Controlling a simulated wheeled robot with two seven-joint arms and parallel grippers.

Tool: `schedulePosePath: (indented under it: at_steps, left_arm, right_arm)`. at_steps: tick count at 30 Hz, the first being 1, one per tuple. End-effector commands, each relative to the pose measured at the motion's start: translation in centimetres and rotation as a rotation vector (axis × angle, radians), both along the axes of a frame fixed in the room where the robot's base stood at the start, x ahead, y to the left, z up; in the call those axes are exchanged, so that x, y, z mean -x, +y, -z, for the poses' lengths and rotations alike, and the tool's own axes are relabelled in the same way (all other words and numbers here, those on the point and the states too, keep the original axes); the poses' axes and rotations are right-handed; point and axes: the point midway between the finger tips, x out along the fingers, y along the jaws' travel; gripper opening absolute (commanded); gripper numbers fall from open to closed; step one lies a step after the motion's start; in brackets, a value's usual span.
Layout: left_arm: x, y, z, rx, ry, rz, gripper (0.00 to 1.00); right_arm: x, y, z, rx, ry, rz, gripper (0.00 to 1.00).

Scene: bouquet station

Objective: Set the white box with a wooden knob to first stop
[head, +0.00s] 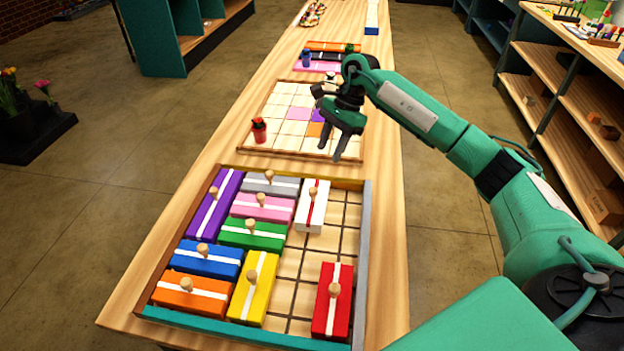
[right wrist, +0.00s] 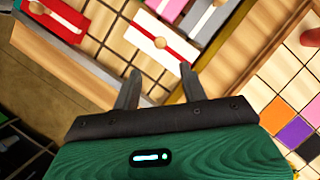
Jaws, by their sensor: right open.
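The white box (head: 317,222) has a red stripe and a wooden knob (head: 312,192). It stands lengthwise at the far end of a gridded tray (head: 367,255), right of the grey and pink boxes. Empty cells lie in front of it and to its right. My right gripper (head: 330,155) is open and empty, above and beyond the tray's far edge, apart from the box. In the right wrist view the white box (right wrist: 188,50) and its knob lie ahead of the open fingers (right wrist: 160,70). My left gripper is in neither view.
Grey (head: 285,187), pink (head: 277,210), green (head: 265,240), purple (head: 208,215), blue (head: 220,258), orange (head: 205,298) and yellow (head: 262,272) boxes fill the tray's left side. A red box (head: 343,300) stands near right. A tiled board (head: 262,108) with a red piece (head: 259,131) lies beyond.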

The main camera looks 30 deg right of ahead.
Motion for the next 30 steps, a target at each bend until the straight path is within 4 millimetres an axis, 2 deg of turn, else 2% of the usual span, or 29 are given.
schedulePosePath:
  at_steps: [1, 3, 6, 10, 15, 18, 23, 30]
  left_arm:
    - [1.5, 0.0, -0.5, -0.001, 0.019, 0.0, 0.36]
    - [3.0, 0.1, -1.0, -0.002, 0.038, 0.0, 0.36]
    - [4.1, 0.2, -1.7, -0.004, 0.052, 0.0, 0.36]
    - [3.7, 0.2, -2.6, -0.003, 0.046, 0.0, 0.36]
    - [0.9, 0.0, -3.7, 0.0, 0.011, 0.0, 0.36]
    - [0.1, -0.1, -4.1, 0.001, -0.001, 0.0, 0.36]
    - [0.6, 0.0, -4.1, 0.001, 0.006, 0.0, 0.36]
    - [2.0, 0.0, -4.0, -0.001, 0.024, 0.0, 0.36]
  right_arm:
    - [0.2, 0.4, 0.7, 0.0, 0.005, -0.002, 0.43]
    - [0.2, 1.0, 1.9, -0.001, 0.006, -0.001, 0.43]
    - [0.4, 1.8, 3.9, -0.002, 0.006, -0.001, 0.43]
    - [0.5, 2.9, 6.5, -0.002, 0.005, -0.003, 0.43]
    - [0.6, 4.0, 9.2, -0.003, 0.004, 0.0, 0.43]
    - [0.7, 4.3, 10.3, -0.002, 0.003, -0.001, 0.43]
    - [0.7, 4.6, 11.1, -0.002, 0.0, -0.001, 0.43]
    - [0.7, 4.7, 11.2, -0.001, 0.0, -0.001, 0.43]
